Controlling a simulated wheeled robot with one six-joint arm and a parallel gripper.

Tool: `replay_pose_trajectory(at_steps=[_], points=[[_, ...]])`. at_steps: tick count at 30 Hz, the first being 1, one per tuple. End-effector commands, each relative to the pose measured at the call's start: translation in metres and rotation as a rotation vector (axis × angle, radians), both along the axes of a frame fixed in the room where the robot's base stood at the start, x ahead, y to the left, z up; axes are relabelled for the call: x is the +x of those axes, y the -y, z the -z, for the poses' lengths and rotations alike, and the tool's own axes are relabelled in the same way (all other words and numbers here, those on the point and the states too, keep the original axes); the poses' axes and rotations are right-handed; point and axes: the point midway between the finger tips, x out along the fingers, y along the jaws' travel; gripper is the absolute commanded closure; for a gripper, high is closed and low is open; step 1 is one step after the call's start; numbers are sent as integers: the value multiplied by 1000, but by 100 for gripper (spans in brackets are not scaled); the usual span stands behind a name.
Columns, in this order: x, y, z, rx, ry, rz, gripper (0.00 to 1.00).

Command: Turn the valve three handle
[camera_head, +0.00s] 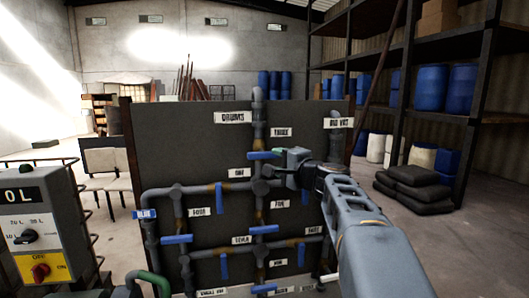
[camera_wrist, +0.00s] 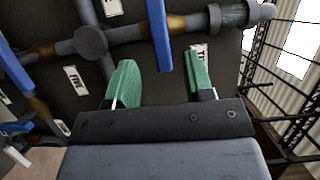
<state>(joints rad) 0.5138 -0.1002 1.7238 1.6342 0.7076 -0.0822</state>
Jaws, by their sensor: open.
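The valve three handle (camera_head: 262,155) is a blue bar lying level across a vertical grey pipe, below the label THREE (camera_head: 281,131). In the wrist view the handle (camera_wrist: 158,35) stands upright in the picture, crossing a rust-brown valve body. My gripper (camera_head: 284,164) is at the right end of the handle in the head view. In the wrist view its two green fingers (camera_wrist: 160,62) are apart, one on each side of the handle's near end. There are visible gaps on both sides. I cannot tell how deep the end sits between them.
The dark panel (camera_head: 165,145) carries grey pipes and several other blue handles, including a vertical one (camera_head: 219,197) by the label FOUR. The label FIVE (camera_wrist: 75,85) shows close by in the wrist view. A control box (camera_head: 32,235) stands at the left. My arm hides the panel's right part.

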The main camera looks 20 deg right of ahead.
Motion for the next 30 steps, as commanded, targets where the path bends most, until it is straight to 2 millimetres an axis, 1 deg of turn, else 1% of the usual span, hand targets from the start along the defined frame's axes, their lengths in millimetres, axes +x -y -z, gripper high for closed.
replay_pose_trajectory(at_steps=[1,6,12,18,28,30], points=[[11,-2,-3,3,-3,-4,52],[40,-8,-2,2,-2,-3,52],[64,-13,-1,1,-2,-2,52],[75,-15,0,0,-2,-1,52],[76,-15,0,0,-1,0,52],[76,-15,0,0,-1,0,59]])
